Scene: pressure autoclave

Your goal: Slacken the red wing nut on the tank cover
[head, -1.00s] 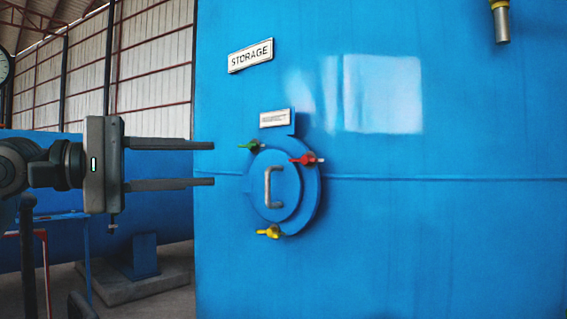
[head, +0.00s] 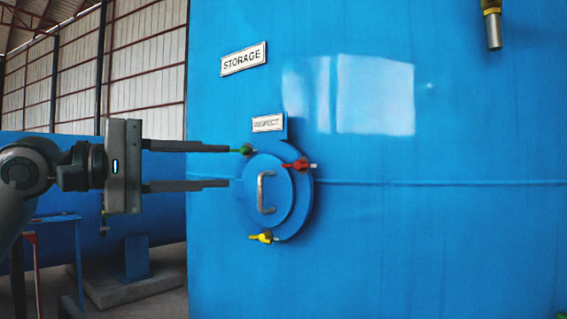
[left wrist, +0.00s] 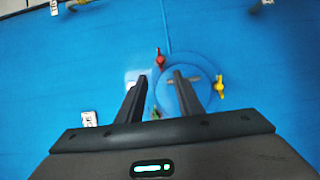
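The red wing nut (head: 298,165) sits at the upper right of the round blue tank cover (head: 283,191). In the left wrist view the red wing nut (left wrist: 160,59) is beyond the fingertips, with nothing between the fingers. A green wing nut (head: 244,149) is at the cover's upper left and a yellow wing nut (head: 263,237) at its lower edge. A metal handle (head: 262,192) is on the cover. My left gripper (head: 230,166) is open and empty, left of the red nut, its upper fingertip overlapping the green nut in the head view. My right gripper is not in view.
The blue tank wall (head: 430,240) fills the right side. A STORAGE sign (head: 244,59) and a small label (head: 268,123) are above the cover. A blue tank on a concrete base (head: 130,285) stands behind at left. A pipe (head: 494,30) hangs at upper right.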

